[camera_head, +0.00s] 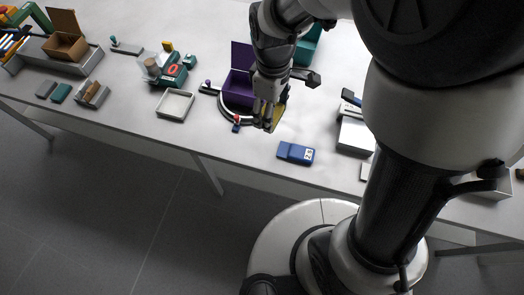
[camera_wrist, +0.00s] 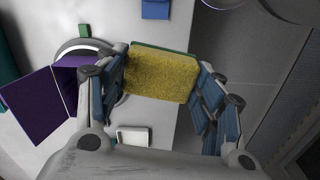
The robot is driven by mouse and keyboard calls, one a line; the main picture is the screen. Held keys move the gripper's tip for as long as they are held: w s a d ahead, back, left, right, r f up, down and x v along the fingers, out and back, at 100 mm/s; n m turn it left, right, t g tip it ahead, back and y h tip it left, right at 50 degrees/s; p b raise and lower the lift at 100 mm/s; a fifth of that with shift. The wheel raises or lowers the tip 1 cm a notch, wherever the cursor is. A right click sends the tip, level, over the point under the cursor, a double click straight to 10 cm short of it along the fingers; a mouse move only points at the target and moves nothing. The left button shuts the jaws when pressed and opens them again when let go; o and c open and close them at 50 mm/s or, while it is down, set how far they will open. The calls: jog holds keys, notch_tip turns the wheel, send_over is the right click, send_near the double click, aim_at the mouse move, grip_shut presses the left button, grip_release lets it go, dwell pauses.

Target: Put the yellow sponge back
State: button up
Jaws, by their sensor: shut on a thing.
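The yellow sponge (camera_wrist: 160,74) is held between the two fingers of my gripper (camera_wrist: 161,84) in the wrist view. A thin green layer shows along its far edge. In the head view my gripper (camera_head: 267,115) hangs above the front part of the table, and the sponge (camera_head: 279,112) shows partly behind the fingers. The gripper is shut on the sponge, which seems raised above the table, beside the purple open box (camera_head: 238,92).
A curved white piece (camera_head: 236,117) lies by the purple box. A blue device (camera_head: 295,153) lies near the table's front edge. A white tray (camera_head: 175,105) and a small grey box (camera_head: 92,94) stand to the left. A white box (camera_head: 355,135) stands to the right.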

aim_at(265, 153)
jog(key=shift+s+a+r+n, duration=0.4)
jog(key=shift+a+n, duration=0.1)
jog(key=shift+n, duration=0.2)
jog(key=shift+s+a+f+n, duration=0.1)
jog(key=shift+a+f+n, duration=0.1)
jog(key=shift+n, duration=0.1)
notch_tip(265, 153, down, 19)
jog(key=b, duration=0.6)
jog(key=shift+f, duration=0.2)
jog(key=shift+f, duration=0.1)
jog(key=shift+f, duration=0.15)
jog(key=o, duration=1)
jog(key=shift+r, duration=0.2)
